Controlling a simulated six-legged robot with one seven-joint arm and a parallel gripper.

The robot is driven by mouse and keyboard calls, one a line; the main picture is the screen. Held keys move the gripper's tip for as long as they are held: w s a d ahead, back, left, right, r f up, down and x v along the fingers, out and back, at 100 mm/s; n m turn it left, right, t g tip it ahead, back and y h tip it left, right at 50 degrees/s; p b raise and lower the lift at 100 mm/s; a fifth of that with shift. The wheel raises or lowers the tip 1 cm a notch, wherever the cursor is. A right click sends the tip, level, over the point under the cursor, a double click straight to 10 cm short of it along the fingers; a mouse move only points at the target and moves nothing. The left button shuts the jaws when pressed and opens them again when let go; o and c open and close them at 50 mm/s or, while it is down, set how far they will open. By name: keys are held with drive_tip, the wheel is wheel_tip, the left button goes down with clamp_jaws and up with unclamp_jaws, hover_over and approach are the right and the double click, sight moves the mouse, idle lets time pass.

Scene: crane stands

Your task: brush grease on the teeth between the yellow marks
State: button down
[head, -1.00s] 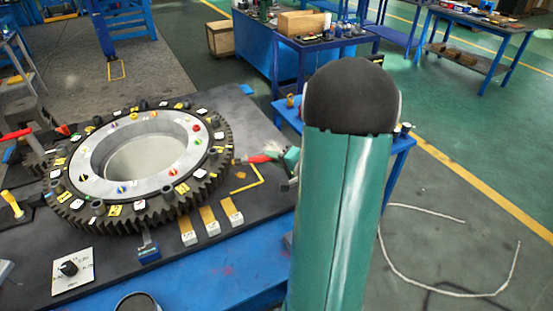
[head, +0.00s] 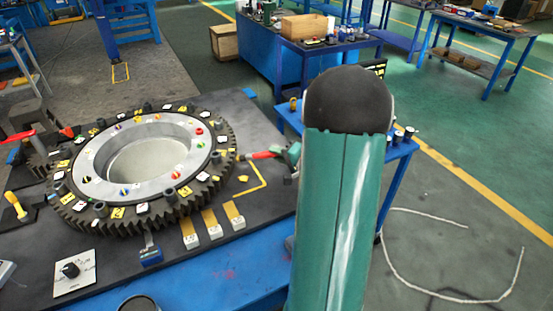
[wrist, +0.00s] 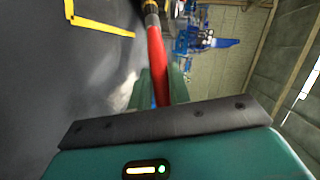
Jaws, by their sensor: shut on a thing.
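The large dark ring gear (head: 228,163) lies flat on the bench with its teeth facing outward. Yellow and white tags and small coloured parts sit around its top; which yellow tags bound the teeth is not clear. My gripper (head: 286,154) is at the right of the gear, partly hidden behind my green arm link. It is shut on a red-handled brush (head: 262,155), whose far end points left toward the gear's right-hand teeth; contact cannot be told. In the wrist view the red handle (wrist: 156,58) runs up from between the green fingers (wrist: 160,90), and its tip is out of frame.
A yellow corner line (head: 263,184) is on the dark bench top. Several tan-and-white blocks (head: 212,222), a blue block (head: 151,256) and a dial plate (head: 74,272) lie in front of the gear. A blue side table (head: 398,150) stands behind my arm.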

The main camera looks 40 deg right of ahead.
drive_tip(key=shift+w+d, duration=0.15)
drive_tip(key=shift+w, duration=0.05)
drive_tip(key=shift+s, duration=0.1)
drive_tip(key=shift+s+a, duration=0.5)
drive_tip(key=shift+a, duration=0.4)
drive_tip(key=shift+s+a, duration=0.5)
drive_tip(key=shift+a, duration=0.35)
drive_tip(key=shift+s+d, duration=0.55)
drive_tip(key=shift+s, duration=0.3)
drive_tip(key=shift+s+d, duration=0.6)
drive_tip(key=shift+s, duration=0.2)
drive_tip(key=shift+s+d, duration=0.55)
drive_tip(key=shift+s, duration=0.3)
